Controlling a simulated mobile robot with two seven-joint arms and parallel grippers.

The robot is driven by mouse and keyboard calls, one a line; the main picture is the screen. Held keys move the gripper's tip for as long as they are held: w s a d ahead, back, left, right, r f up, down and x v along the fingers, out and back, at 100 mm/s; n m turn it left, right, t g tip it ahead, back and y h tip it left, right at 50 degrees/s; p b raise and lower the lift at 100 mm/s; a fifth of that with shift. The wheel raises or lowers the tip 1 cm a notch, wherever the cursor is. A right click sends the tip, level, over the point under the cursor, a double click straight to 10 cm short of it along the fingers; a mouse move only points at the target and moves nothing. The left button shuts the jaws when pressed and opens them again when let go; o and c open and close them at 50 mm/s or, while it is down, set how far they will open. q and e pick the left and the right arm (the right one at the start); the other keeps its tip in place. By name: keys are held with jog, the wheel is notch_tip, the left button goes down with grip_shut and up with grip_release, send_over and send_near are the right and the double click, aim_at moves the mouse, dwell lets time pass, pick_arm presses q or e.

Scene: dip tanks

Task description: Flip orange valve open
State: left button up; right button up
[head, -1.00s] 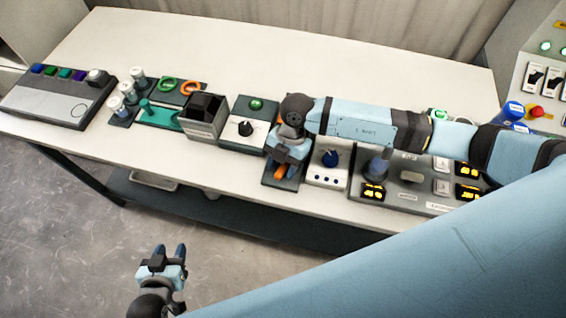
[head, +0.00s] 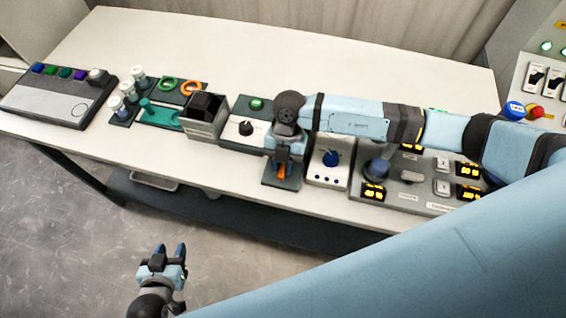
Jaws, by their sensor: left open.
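The orange valve (head: 281,173) sits on a small dark base plate (head: 283,184) near the front edge of the table. Only a small part of its orange handle shows, because my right gripper (head: 282,168) covers the rest. My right gripper points down right over the handle; I cannot tell whether its fingers are open or shut on it. My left gripper (head: 170,250) is open and empty, low in front of the table over the floor.
Left of the valve are a black-knob box (head: 243,143) and a dark-topped grey box (head: 203,120). Right of it are a blue-knob box (head: 330,165) and a panel with lit yellow displays (head: 408,200). The back of the white table (head: 280,55) is clear.

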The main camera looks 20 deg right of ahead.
jog(key=o, duration=0.4)
jog(key=shift+c, duration=0.2)
jog(key=shift+w+r, duration=0.1)
jog(key=b+v, duration=0.2)
jog(key=v, duration=1.1)
jog(key=shift+w+r, duration=0.15)
jog(key=shift+r, duration=0.1)
jog(key=shift+d, duration=0.1)
